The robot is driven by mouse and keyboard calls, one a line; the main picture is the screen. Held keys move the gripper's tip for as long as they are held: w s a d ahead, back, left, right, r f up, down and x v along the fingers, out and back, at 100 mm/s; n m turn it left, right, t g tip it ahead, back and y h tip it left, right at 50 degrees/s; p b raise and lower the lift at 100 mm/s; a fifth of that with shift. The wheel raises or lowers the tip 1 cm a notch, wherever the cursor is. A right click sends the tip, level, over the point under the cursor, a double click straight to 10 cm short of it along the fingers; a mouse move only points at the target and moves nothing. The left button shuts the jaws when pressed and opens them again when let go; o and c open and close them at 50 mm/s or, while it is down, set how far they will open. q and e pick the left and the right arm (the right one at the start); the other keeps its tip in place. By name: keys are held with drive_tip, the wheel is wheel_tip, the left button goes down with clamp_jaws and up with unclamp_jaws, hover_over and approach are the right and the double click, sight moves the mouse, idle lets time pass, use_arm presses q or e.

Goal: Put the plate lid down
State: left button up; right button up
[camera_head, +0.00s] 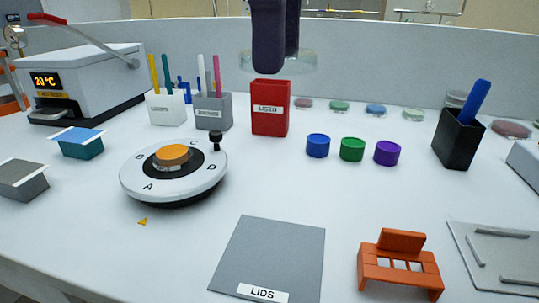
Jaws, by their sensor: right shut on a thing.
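The plate lid (304,63) is a clear, shallow round disc at the top middle. My right gripper (275,66), with dark fingers, comes down from the top edge and is shut on the lid. The lid is held level in the air, just above and behind the red box in the picture. The fingers hide the lid's middle. A grey mat (275,250) labelled LIDS lies flat and bare at the front middle of the bench. My left gripper is not in view.
A red box (270,108), blue (318,146), green (352,149) and purple (387,153) caps, and a black pen holder (457,138) stand around the middle and right. A white dial (137,178) is left of the mat, an orange rack (400,265) right.

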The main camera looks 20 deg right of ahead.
hover_over(273, 255)
wheel_tip(273, 255, down, 15)
drive_tip(key=shift+s+f, duration=0.1)
wheel_tip(273, 255, down, 5)
drive_tip(key=shift+r, duration=0.1)
drive_tip(key=shift+b, duration=0.4)
drive_tip(key=o, duration=1.3)
